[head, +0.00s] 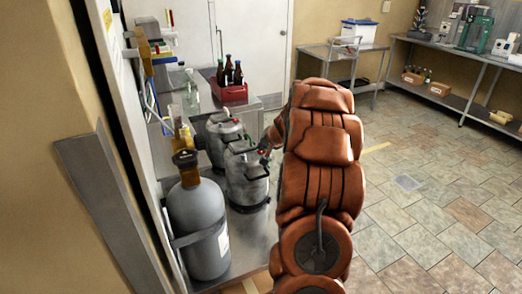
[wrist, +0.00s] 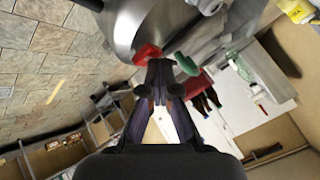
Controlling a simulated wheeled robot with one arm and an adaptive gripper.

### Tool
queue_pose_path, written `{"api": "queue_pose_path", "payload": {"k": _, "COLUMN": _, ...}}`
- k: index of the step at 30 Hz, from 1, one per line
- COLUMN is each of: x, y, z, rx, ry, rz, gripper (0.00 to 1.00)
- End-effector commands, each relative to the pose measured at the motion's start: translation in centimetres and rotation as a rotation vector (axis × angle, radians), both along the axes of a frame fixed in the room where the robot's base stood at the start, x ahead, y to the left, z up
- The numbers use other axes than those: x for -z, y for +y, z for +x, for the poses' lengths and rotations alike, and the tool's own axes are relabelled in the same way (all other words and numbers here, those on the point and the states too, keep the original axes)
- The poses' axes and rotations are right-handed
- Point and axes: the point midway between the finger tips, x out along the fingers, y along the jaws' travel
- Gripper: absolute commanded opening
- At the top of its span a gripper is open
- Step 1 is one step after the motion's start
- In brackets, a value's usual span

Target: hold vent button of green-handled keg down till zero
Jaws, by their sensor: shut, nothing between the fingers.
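Two metal kegs stand on a steel table in the head view, a nearer keg (head: 246,180) and a farther keg (head: 221,132). A keg (wrist: 190,25) fills the top of the wrist view, upside down or tilted in the picture. It shows a red part (wrist: 147,53) and a green handle (wrist: 186,64) side by side. My gripper (wrist: 160,66) is shut and empty, its tips right by the red part and left of the green handle. I cannot tell whether the tips touch. The vent button and any gauge reading cannot be made out.
A grey gas cylinder (head: 204,225) stands in front of the kegs. A red crate with dark bottles (head: 229,91) stands behind them. Shelves line the back right (head: 455,60). The tiled floor (head: 430,200) at right is clear.

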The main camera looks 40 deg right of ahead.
Motion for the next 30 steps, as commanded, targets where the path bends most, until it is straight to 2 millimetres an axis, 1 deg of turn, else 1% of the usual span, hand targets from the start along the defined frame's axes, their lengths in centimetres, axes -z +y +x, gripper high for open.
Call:
{"api": "queue_pose_path", "payload": {"k": 11, "x": -1.8, "y": 0.0, "z": 0.0, "rx": -0.001, "ry": 0.001, "rz": 0.001, "gripper": 0.00}}
{"api": "queue_pose_path", "payload": {"k": 23, "x": -1.9, "y": 0.0, "z": 0.0, "rx": 0.000, "ry": 0.000, "rz": 0.000, "gripper": 0.00}}
{"api": "queue_pose_path", "payload": {"k": 26, "x": -2.4, "y": 0.0, "z": 0.0, "rx": 0.000, "ry": 0.000, "rz": 0.000, "gripper": 0.00}}
{"api": "queue_pose_path", "payload": {"k": 30, "x": -3.5, "y": 0.0, "z": 0.0, "rx": 0.000, "ry": -0.001, "rz": 0.001, "gripper": 0.00}}
